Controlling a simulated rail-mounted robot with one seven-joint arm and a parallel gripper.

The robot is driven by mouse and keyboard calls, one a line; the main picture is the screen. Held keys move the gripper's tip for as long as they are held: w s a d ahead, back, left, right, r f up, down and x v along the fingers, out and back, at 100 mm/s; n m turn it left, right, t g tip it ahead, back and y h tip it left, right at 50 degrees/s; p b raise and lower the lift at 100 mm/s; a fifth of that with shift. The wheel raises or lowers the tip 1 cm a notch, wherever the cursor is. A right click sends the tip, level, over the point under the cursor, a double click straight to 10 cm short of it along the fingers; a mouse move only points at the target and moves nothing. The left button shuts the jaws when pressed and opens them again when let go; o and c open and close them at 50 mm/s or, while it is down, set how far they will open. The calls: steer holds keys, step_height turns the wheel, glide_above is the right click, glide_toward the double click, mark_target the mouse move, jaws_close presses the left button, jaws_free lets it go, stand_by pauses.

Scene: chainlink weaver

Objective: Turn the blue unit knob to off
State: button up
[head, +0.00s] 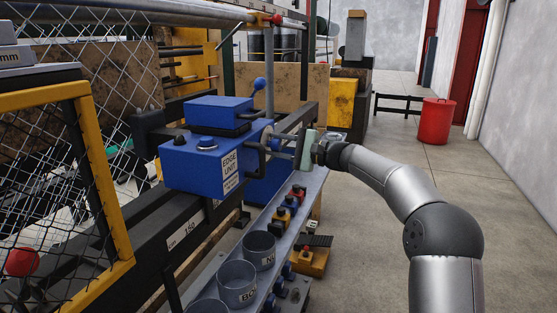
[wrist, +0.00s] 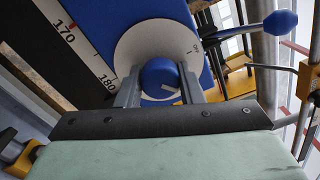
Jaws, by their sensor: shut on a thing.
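The blue edge unit (head: 192,160) is a blue box with a white "EDGE UNIT" label, mounted on the dark rail. In the head view my gripper (head: 285,144) reaches the unit's right-hand face from the right. Most of the dial's lettering is hidden or too small to read.
A blue ball-ended lever (wrist: 280,25) stands right of the dial. Grey bins (head: 238,284) and a shelf of small parts lie below the unit. A yellow-framed mesh guard (head: 118,215) stands at left. A red barrel (head: 434,121) stands on open floor at right.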

steer(key=n+b, duration=0.5)
steer(key=shift+f+n, duration=0.1)
steer(key=shift+n, duration=0.3)
steer(key=shift+r+n+g+b, duration=0.15)
steer(key=shift+n+b, duration=0.5)
steer(key=shift+n, duration=0.4)
steer(key=shift+r+n+g+b, duration=0.15)
steer(key=shift+n+b, duration=0.45)
steer(key=shift+n, duration=0.45)
steer(key=o, duration=1)
steer(key=shift+c, duration=0.2)
steer(key=shift+f, duration=0.1)
steer(key=v, duration=1.7)
steer(key=shift+d+f, duration=0.2)
steer(key=shift+d, duration=0.05)
